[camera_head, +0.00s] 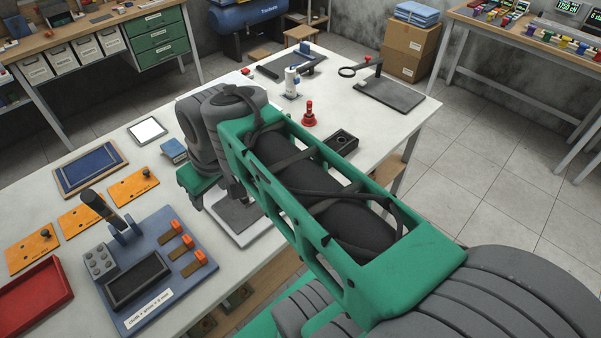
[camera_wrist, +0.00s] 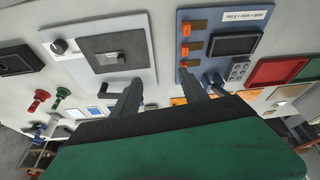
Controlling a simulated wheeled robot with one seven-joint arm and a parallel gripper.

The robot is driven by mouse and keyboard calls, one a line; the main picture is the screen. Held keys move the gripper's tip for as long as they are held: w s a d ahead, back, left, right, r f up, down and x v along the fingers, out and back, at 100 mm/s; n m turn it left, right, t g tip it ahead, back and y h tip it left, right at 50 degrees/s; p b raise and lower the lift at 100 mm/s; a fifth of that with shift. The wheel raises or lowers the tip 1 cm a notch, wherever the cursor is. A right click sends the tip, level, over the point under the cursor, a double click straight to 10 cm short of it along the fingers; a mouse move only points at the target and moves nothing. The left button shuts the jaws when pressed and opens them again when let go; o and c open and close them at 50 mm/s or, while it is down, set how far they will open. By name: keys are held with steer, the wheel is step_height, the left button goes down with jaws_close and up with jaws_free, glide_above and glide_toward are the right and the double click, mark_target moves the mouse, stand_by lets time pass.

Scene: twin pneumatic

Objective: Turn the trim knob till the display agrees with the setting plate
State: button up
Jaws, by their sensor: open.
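My gripper (camera_wrist: 160,80) is open in the wrist view, its two dark fingers apart with nothing between them, above the white table. I cannot tell if this is the trim knob. In the head view, my arm covers part of this plate (camera_head: 249,237). Two small lit displays, (camera_head: 515,5) and (camera_head: 567,8), stand on the far right bench; their digits are too small to read surely. I cannot single out the setting plate.
A blue board (camera_head: 199,282) with orange-topped parts and a dark tray lies at the left front, with a tall black handle on it. A red tray (camera_head: 36,299) and orange plates (camera_head: 131,187) are beside it. A red stand (camera_head: 309,114) and black box (camera_head: 341,142) lie beyond my arm.

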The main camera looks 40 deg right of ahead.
steer(key=w+d+f+n+g+y+b, duration=0.1)
steer(key=w+d+f+n+b, duration=0.2)
steer(key=d, duration=0.6)
steer(key=w+d+f+n+g+y, duration=0.1)
steer(key=w+d+f+n, duration=0.25)
steer(key=d, duration=0.45)
steer(key=s+d+f+n+y+b, duration=0.1)
steer(key=s+d+f+n, duration=0.15)
steer(key=d, duration=0.35)
steer(key=s+d+f+n, duration=0.1)
steer(key=s+d+n, duration=0.15)
steer(key=d, duration=0.35)
steer(key=b+x, duration=0.1)
steer(key=x, duration=0.1)
steer(key=b+x, duration=0.1)
steer(key=x, duration=0.2)
steer(key=s+b+x, duration=0.1)
steer(key=x, duration=0.1)
steer(key=shift+s+f, duration=0.15)
steer(key=shift+f, duration=0.25)
steer(key=shift+c, duration=0.2)
jaws_close()
